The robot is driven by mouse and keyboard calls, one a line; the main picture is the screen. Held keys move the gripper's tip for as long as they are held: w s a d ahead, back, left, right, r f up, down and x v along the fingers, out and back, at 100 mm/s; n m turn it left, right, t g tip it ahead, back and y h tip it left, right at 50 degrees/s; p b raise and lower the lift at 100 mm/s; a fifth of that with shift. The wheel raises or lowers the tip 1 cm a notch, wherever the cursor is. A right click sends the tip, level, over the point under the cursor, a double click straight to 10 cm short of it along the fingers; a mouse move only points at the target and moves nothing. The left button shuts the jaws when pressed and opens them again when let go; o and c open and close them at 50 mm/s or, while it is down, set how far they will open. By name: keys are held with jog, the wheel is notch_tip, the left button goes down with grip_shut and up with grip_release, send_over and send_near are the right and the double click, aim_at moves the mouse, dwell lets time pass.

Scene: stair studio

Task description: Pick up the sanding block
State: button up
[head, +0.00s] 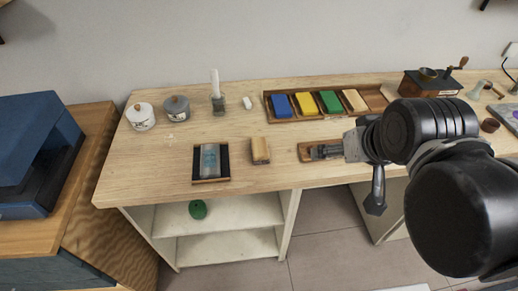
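A small tan block (260,151), which looks like the sanding block, lies on the wooden workbench (150,178) near its front edge. It sits left of a small wooden holder (306,152). My gripper (362,172) is at the right, over the bench's front edge, clear of the tan block. Its two fingers are spread well apart, with nothing visible between them. The upper finger overlaps the right end of the holder in the picture; whether they touch I cannot tell. My arm hides part of the bench at the right.
A dark-edged board with a bluish piece (210,162) lies left of the block. A tray (268,117) with coloured blocks is behind. Two lidded jars (141,117), a candle (215,88) and a grinder (430,84) stand farther back. The bench's left front is clear.

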dwell(0.3)
jog(key=shift+o, duration=0.7)
